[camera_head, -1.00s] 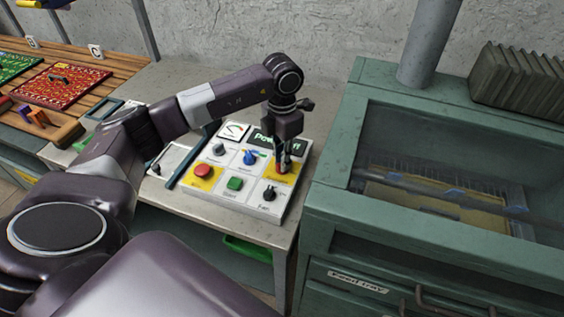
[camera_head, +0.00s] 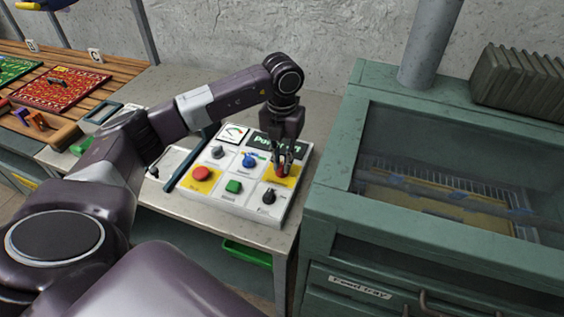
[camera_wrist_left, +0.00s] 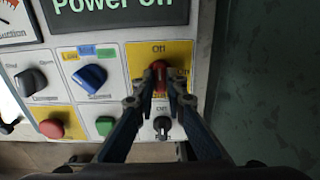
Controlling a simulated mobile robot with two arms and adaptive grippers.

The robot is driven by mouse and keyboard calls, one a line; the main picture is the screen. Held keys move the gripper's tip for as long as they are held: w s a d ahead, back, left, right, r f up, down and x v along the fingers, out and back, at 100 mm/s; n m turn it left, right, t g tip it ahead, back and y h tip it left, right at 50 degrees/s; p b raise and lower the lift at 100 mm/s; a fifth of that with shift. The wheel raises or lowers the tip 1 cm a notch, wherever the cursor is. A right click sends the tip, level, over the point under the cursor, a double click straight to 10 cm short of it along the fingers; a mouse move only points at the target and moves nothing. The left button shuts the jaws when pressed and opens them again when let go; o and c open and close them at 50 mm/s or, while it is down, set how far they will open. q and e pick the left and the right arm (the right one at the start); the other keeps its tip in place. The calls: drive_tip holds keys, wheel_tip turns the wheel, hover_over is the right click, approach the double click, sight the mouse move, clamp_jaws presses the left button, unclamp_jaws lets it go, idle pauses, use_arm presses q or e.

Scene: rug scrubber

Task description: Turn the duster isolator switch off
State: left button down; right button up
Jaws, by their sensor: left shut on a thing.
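The isolator switch (camera_wrist_left: 160,77) is a red handle on a yellow plate at the right of the white control panel (camera_head: 222,212). In the left wrist view it stands roughly upright, with "Off" printed above it and "On" to its right. My left gripper (camera_head: 283,166) reaches down to it from above, its fingertips (camera_wrist_left: 160,92) shut on the red handle from both sides. The fingers hide part of the handle and plate. My right gripper is out of view.
Near the switch are a black knob (camera_head: 269,196), a blue knob (camera_head: 250,160), a green button (camera_head: 234,187) and a red button (camera_head: 202,173). A green machine (camera_head: 330,225) with a glass window stands close on the right.

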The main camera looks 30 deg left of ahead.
sight(282, 165)
use_arm(q)
drive_tip(key=shift+w+r, duration=0.1)
idle(0.3)
drive_tip(key=c, duration=2)
unclamp_jaws()
drive_tip(key=shift+o, duration=0.2)
wheel_tip(282, 165, up, 12)
